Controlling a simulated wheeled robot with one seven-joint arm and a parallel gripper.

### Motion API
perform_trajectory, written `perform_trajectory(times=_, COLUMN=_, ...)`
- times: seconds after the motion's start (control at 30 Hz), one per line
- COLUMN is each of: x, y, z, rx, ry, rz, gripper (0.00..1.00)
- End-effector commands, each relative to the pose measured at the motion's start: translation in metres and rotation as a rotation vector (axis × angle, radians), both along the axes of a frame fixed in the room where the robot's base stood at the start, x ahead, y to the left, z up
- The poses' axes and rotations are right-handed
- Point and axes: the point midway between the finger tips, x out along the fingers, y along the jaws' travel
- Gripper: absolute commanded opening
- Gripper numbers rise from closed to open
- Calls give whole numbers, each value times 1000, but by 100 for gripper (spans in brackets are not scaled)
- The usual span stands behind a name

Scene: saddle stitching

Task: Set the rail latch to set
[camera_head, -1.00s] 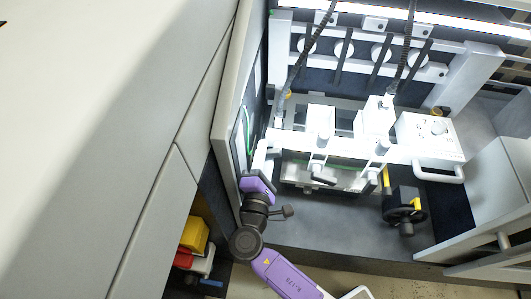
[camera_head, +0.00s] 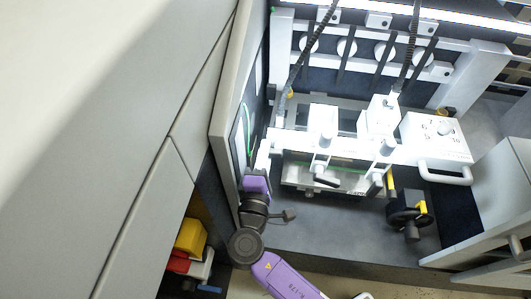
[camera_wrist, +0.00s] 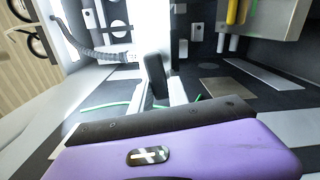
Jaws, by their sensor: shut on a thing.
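My gripper (camera_head: 263,156) is at the left end of the machine's white rail (camera_head: 345,149), close to the left side wall. In the wrist view my gripper (camera_wrist: 158,98) has its pale fingers on either side of a short black upright lever (camera_wrist: 155,72), and it is shut on it. This lever looks like the rail latch; no label is readable. In the head view the lever is hidden by the gripper and rail end.
A black clamp handle (camera_head: 326,178) and a black handwheel (camera_head: 410,209) are at the rail's front. A white control box (camera_head: 436,132) stands right. A corrugated hose (camera_wrist: 95,52) runs near the lever. The beige panel (camera_head: 225,105) closely borders my gripper's left.

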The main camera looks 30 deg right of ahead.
Motion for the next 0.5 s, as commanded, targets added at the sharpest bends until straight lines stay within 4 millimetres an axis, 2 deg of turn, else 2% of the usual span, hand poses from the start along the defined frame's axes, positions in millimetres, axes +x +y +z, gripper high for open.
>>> perform_trajectory(times=0.03, x=0, y=0, z=0, rx=1, ry=-1, rz=-1, gripper=24)
perform_trajectory(times=0.1, x=0, y=0, z=0, rx=1, ry=-1, rz=-1, gripper=38)
perform_trajectory(times=0.13, x=0, y=0, z=0, rx=0, ry=0, rz=0, gripper=42)
perform_trajectory(times=0.5, x=-3, y=3, z=0, rx=-1, ry=1, rz=1, gripper=42)
